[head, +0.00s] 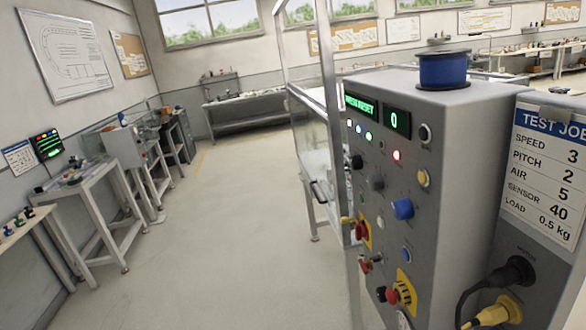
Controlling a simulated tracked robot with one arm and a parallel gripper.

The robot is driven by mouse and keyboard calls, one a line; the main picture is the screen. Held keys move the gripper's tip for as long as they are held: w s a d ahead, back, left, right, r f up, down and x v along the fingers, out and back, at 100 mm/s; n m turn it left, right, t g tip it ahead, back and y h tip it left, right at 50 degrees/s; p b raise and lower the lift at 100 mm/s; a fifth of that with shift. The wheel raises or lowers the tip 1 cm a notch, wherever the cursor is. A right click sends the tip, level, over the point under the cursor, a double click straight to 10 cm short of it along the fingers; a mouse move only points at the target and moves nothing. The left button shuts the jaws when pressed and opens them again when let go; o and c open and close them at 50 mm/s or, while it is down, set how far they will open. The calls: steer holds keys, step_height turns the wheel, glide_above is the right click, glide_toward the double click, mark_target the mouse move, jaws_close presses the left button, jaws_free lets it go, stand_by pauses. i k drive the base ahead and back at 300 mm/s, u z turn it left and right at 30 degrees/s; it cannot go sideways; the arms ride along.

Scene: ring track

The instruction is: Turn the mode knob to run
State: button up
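A grey control cabinet (460,140) stands at the right, its panel seen at a steep angle. The panel carries a black knob (356,161), a second dark knob (377,183) and a blue knob (403,208). Their labels are too small to read, so I cannot tell which is the mode knob or where it points. A green text display (360,105), partly legible and ending in what looks like RESET, sits beside a display showing 0 (397,121). A red lamp (396,155) is lit. My gripper is not in view.
Red controls (391,296) on yellow plates stick out low on the panel. A blue spool (444,70) sits on the cabinet. Plugs with cables (510,272) and a TEST JOB card (550,160) are at right. A glazed frame (318,150) stands behind. Open floor (230,230) lies left.

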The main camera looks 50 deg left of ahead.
mark_target(355, 161)
steer(key=u, duration=0.85)
steer(key=k, duration=1.15)
steer(key=u, duration=0.45)
steer(key=i, duration=2.05)
steer(key=z, duration=0.75)
